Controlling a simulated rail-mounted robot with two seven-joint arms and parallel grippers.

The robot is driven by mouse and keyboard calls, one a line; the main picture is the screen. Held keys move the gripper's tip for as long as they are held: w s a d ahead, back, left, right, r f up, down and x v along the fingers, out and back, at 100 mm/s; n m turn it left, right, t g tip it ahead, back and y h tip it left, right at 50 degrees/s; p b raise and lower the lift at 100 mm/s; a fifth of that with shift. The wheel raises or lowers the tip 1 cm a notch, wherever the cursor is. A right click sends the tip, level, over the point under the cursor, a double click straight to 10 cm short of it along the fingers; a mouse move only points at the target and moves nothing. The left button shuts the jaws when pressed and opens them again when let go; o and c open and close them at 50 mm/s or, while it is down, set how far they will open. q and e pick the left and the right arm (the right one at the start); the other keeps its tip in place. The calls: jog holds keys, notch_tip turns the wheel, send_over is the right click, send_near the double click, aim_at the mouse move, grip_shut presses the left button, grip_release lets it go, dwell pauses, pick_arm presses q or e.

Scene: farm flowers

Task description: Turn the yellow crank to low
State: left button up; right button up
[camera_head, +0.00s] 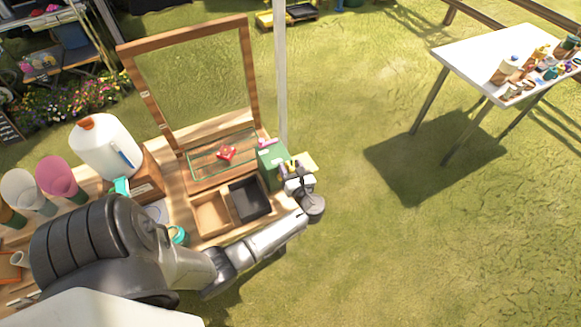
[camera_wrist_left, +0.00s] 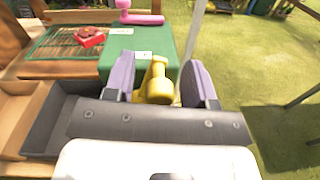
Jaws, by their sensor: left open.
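The yellow crank (camera_wrist_left: 156,84) is on the near side of a green box (camera_wrist_left: 140,40) in the left wrist view. Its upright knob stands between the two purple fingers of my left gripper (camera_wrist_left: 160,64). The fingers are open, one on each side, with a gap visible at the right. Contact at the left finger cannot be told. In the head view the left gripper (camera_head: 291,166) is at the right side of the green box (camera_head: 269,157), and the crank there is too small to make out clearly. My right gripper is not in view.
A pink handle (camera_wrist_left: 140,15) is on top of the green box. A divided wooden tray (camera_head: 211,217) and a framed case with a red item (camera_head: 227,153) stand to the left. A thin white post (camera_head: 281,80) rises close behind the box.

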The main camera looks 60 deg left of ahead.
pick_arm(q)
grip_shut()
dwell(0.5)
